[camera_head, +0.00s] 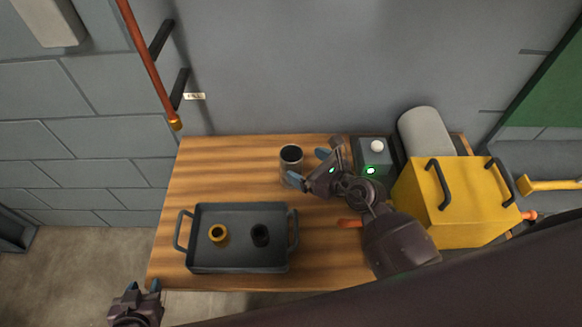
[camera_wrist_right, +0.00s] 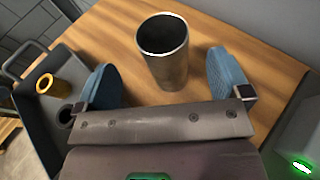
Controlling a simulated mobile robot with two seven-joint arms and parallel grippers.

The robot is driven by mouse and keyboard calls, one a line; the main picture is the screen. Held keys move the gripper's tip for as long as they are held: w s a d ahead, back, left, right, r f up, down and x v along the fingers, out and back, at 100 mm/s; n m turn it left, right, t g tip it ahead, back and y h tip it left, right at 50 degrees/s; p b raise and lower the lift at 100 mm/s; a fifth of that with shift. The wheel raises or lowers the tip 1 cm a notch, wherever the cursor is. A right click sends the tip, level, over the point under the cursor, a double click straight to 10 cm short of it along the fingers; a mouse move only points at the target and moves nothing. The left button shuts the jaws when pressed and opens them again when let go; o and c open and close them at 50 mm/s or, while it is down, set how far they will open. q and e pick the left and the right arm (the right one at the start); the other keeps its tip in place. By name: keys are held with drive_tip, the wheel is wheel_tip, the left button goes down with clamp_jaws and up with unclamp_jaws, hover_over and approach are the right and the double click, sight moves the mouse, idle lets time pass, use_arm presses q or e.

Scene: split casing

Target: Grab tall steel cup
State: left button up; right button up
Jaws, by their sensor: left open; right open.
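The tall steel cup (camera_head: 291,163) stands upright on the wooden table, in the middle toward the back. It also shows in the right wrist view (camera_wrist_right: 165,58), upright with its dark open top. My right gripper (camera_head: 308,167) is open beside the cup, on its right in the head view. In the right wrist view its two blue fingertips (camera_wrist_right: 165,82) are wide apart, with the cup ahead between their lines. I see no clear contact. My left gripper (camera_head: 136,291) is open and empty, low at the left, in front of the table edge.
A grey tray (camera_head: 238,267) with a yellow ring-like part (camera_head: 218,235) and a black one (camera_head: 260,235) sits front left. A yellow box (camera_head: 455,205), a grey cylinder (camera_head: 427,130) and a grey device (camera_head: 372,152) with a green light stand right. A red hose (camera_head: 148,62) hangs at back left.

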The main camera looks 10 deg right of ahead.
sight(284, 150)
drive_tip(key=shift+r+x, duration=0.15)
drive_tip(key=shift+x, duration=1.45)
drive_tip(key=shift+r+x, duration=0.15)
drive_tip(key=shift+x, duration=1.45)
drive_tip(key=shift+w+d, duration=0.15)
drive_tip(key=c, duration=1.2)
drive_tip(key=shift+c, duration=0.5)
drive_tip(key=shift+r, duration=0.15)
